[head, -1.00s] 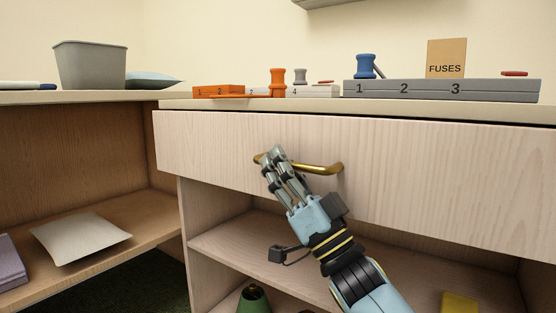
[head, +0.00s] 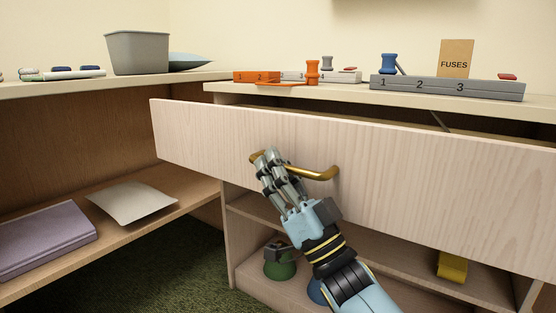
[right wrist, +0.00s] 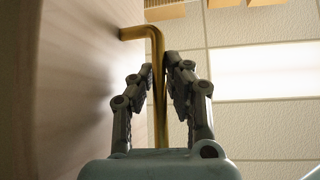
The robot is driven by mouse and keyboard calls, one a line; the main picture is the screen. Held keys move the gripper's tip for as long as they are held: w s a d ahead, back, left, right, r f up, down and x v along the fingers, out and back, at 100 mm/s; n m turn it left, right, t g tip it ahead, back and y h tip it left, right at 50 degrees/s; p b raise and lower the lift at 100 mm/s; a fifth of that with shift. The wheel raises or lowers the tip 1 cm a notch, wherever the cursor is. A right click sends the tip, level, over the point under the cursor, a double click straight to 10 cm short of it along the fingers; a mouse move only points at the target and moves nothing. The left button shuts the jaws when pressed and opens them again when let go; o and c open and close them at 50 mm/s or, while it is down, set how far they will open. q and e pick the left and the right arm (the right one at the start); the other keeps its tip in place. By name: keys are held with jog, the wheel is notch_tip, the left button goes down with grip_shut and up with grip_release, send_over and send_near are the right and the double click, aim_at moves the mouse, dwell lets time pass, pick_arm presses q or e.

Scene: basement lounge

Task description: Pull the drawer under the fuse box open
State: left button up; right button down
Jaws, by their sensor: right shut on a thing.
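The drawer (head: 400,185) has a pale wood front and a brass bar handle (head: 318,173). It stands out from the cabinet, with a dark gap showing between its top edge and the counter. My right gripper (head: 268,157) is shut on the left part of the handle. In the right wrist view, the handle (right wrist: 157,90) runs between the two fingers of the gripper (right wrist: 160,75), beside the drawer front (right wrist: 60,90). The drawer's inside is mostly hidden. A grey numbered block (head: 445,88) and a card marked FUSES (head: 455,58) stand on the counter above. My left gripper is out of view.
An orange numbered block (head: 256,77), an orange spool (head: 312,72) and a blue spool (head: 389,64) are on the counter. A grey bin (head: 138,53) stands on the left counter. Below the drawer, an open shelf holds a yellow object (head: 452,266). Green carpet (head: 190,268) lies at lower left.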

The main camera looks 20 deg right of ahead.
jog(key=shift+f, duration=0.15)
jog(key=c, duration=1.6)
grip_release()
jog(key=v, duration=1.2)
